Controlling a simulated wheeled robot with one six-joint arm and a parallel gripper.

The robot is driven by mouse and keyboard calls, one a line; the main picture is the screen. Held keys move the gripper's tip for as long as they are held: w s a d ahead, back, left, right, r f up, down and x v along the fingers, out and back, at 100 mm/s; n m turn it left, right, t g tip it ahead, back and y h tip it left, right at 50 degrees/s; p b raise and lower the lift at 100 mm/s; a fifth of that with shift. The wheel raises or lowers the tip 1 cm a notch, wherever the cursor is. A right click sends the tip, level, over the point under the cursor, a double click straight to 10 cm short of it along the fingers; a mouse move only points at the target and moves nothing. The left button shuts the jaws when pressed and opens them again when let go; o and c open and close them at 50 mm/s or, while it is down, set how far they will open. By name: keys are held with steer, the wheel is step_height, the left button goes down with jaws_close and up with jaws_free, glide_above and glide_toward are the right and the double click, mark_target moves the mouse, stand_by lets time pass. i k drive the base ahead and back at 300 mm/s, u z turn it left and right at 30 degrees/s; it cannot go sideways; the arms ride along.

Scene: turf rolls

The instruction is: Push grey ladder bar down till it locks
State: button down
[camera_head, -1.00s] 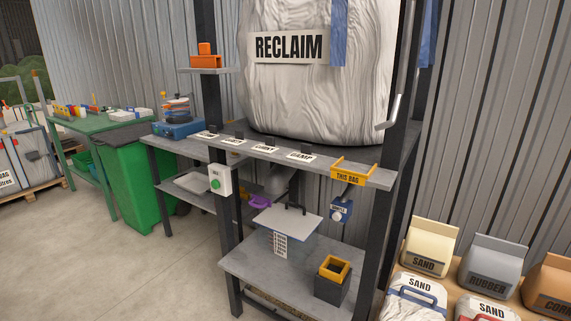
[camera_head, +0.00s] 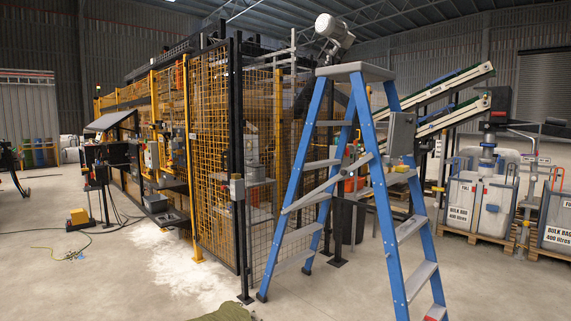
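A blue stepladder (camera_head: 384,209) with a grey top (camera_head: 356,72) and grey treads stands open on the concrete floor, right of centre. A grey bar (camera_head: 349,170) runs at a slant between its front and rear legs at about mid-height. Its right end sits higher than its left end. At this size I cannot tell whether the bar is locked. My gripper is not in view.
A yellow-and-black mesh cage (camera_head: 215,150) stands close behind and left of the ladder. A grey box (camera_head: 402,133) shows by the ladder's right legs. Bulk bags (camera_head: 481,203) on pallets stand at right. An olive-green thing (camera_head: 225,313) lies at the bottom edge.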

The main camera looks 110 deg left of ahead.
mark_target(344, 172)
steer(key=u, duration=2.45)
steer(key=i, duration=3.25)
steer(key=u, duration=1.5)
